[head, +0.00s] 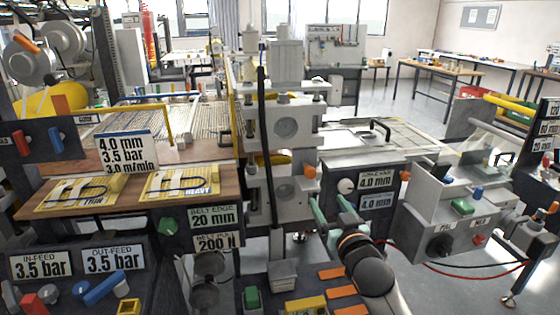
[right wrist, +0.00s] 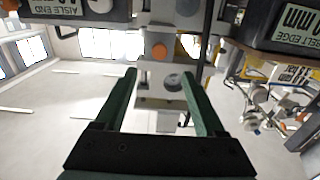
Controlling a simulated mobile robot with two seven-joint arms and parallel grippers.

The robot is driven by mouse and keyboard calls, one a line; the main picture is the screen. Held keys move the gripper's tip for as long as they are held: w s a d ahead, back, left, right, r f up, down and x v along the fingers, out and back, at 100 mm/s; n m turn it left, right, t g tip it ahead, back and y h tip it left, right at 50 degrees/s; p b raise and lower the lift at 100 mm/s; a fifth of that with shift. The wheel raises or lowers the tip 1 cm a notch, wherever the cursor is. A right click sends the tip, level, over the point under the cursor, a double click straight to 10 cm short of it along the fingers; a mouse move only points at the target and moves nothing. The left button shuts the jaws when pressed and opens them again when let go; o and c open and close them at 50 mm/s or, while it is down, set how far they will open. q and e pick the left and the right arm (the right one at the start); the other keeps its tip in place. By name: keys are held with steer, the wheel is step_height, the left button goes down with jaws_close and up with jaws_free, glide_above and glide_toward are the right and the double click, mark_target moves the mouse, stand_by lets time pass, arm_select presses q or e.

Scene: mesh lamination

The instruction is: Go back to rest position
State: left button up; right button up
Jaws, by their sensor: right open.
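My right gripper (head: 333,212) is open and empty, with two green fingers held in the air in front of the machine's middle column. In the right wrist view the gripper (right wrist: 160,95) shows its fingers spread wide with nothing between them. Beyond them are an orange knob (right wrist: 159,50) and grey machine parts. My left gripper is not in the head view.
The laminating machine's column (head: 284,125) stands just ahead. A shelf (head: 60,207) with sample plates and a panel of knobs is at the left. A control box (head: 445,225) with buttons stands at the right. A green button (head: 251,298) and orange strips lie below the gripper.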

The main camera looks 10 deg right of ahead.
steer(key=s+a+f+g, duration=0.1)
steer(key=s+f+g, duration=0.35)
steer(key=f, duration=0.75)
steer(key=s+a+f+g+y+p, duration=0.1)
steer(key=s+f+g, duration=0.1)
steer(key=s+f, duration=0.8)
steer(key=s+a+f+n+g, duration=0.1)
steer(key=s+a+f+g, duration=0.1)
steer(key=s+f, duration=0.8)
steer(key=s, duration=0.8)
steer(key=shift+s+a+f+n+y+p, duration=0.2)
steer(key=shift+s+f+n+y+p, duration=0.1)
steer(key=shift+y+p, duration=0.1)
